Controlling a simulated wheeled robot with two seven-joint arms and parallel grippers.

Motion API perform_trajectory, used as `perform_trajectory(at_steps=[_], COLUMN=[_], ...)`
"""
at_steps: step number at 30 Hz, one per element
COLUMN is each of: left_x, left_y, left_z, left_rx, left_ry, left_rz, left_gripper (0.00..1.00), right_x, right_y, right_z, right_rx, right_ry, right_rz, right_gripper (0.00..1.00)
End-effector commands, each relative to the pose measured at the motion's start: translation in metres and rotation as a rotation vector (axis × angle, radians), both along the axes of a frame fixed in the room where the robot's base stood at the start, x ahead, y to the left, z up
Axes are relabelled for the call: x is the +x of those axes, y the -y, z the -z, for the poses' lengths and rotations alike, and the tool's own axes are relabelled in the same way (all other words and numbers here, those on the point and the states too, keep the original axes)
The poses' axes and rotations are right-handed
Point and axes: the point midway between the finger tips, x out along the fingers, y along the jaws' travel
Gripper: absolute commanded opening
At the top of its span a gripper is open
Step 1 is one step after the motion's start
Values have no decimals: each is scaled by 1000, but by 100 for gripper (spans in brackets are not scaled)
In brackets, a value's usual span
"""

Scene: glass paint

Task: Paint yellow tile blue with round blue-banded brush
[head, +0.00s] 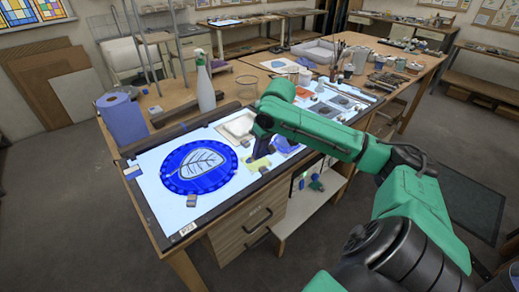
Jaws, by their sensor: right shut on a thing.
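A small yellow tile (256,165) lies on the lit white table top, right of the large blue disc with a leaf drawing. My right gripper (262,146) points down just above the tile, with the green arm reaching in from the right. It is shut on a thin thing, which seems to be the brush. The brush is mostly hidden by the gripper, and its blue band cannot be made out. I cannot tell whether its tip touches the tile. My left gripper is out of view.
The leaf disc (200,166) fills the left of the table top. A white tray (238,126) lies behind the gripper. A spray bottle (204,85), a blue paper roll (122,118) and a glass jar (246,86) stand behind. Pots and brushes crowd the far right.

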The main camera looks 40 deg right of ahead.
Motion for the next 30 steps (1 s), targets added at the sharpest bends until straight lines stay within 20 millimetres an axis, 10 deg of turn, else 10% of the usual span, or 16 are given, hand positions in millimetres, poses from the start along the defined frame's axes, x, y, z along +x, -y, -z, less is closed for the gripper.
perform_trajectory(at_steps=[30], left_x=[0], left_y=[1], left_z=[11], left_rx=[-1], left_ry=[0], left_rz=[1], left_gripper=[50], right_x=[-9], right_y=[56], right_z=[-2], right_rx=[-1], right_ry=[0], right_rz=[0], right_gripper=[0])
